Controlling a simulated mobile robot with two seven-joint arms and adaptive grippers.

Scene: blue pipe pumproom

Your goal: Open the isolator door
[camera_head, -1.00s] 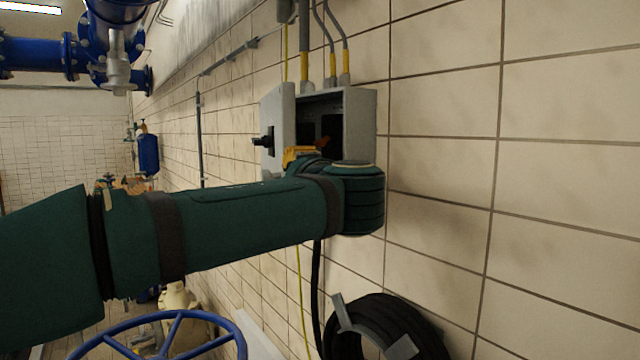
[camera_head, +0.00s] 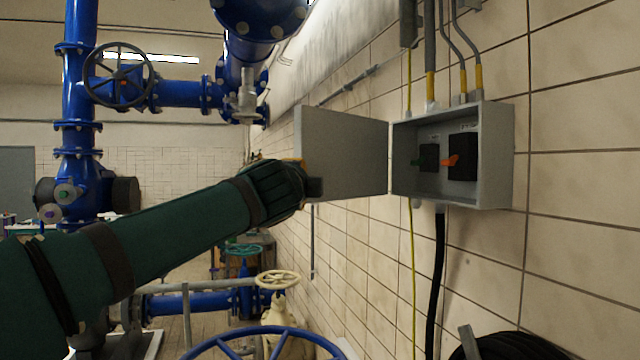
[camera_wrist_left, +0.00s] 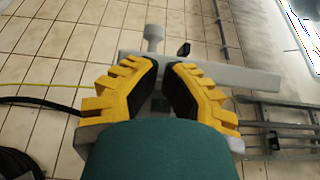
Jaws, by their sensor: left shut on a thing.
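The isolator box (camera_head: 502,165) is a grey cabinet on the tiled wall in the head view. Its flat grey door (camera_head: 345,150) stands wide open, swung out to the left. Inside the box are two dark switches, one with a green lever (camera_head: 416,162) and one with an orange lever (camera_head: 450,161). My left gripper (camera_head: 304,172) is at the door's free left edge, its fingers mostly hidden by the arm. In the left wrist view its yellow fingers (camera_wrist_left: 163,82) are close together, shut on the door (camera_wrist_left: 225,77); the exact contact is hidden. My right gripper is not in view.
Conduits (camera_head: 430,50) enter the box from above, and a black cable (camera_head: 437,275) hangs below. A coiled black hose (camera_head: 510,347) is at the bottom right. Blue pipes (camera_head: 180,93) and a blue handwheel (camera_head: 262,340) stand on the left and below.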

